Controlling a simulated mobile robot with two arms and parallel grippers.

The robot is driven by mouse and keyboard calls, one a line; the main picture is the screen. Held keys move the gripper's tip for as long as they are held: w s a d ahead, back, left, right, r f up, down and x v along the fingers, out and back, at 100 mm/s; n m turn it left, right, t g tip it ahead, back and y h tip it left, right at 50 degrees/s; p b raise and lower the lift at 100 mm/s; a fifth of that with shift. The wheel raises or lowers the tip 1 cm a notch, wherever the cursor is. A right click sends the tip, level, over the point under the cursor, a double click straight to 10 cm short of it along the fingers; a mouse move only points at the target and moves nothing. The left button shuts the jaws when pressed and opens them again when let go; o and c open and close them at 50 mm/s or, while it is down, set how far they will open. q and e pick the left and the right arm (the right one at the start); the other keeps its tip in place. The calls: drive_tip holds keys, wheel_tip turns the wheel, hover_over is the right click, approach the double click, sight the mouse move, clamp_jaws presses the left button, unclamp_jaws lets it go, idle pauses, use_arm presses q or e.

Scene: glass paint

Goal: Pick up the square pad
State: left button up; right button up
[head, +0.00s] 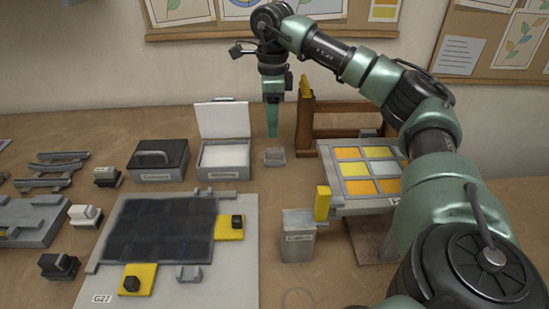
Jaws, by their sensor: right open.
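My right gripper (272,132) reaches down over the back of the table, its green fingers seen edge-on, with nothing visible between them. Just below it stands a small grey holder (275,157), and the gripper is apart from it. To its left is an open grey box (221,173) with a white lid (223,119) raised behind it. A flat white square piece (223,154) lies inside this box. I cannot tell for certain whether it or another item is the square pad. My left gripper is not in view.
A dark lidded box (158,157) stands left of the open box. A board with a dark grid panel (150,230) and yellow corner clamps lies in front. A wooden frame (345,132), a tilted yellow-orange tile panel (365,167) and a grey canister (298,240) stand to the right.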

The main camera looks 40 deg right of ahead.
sight(275, 149)
drive_tip(key=shift+s+d+f, duration=0.1)
drive_tip(key=shift+d+f, duration=0.15)
drive_tip(key=shift+d, duration=0.05)
drive_tip(key=shift+s+f, duration=0.1)
drive_tip(key=shift+f, duration=0.2)
drive_tip(key=f, duration=0.4)
drive_tip(key=f+p, duration=0.1)
drive_tip(key=f, duration=0.1)
drive_tip(key=shift+s+a+f, duration=0.25)
drive_tip(key=shift+f, duration=0.1)
clamp_jaws()
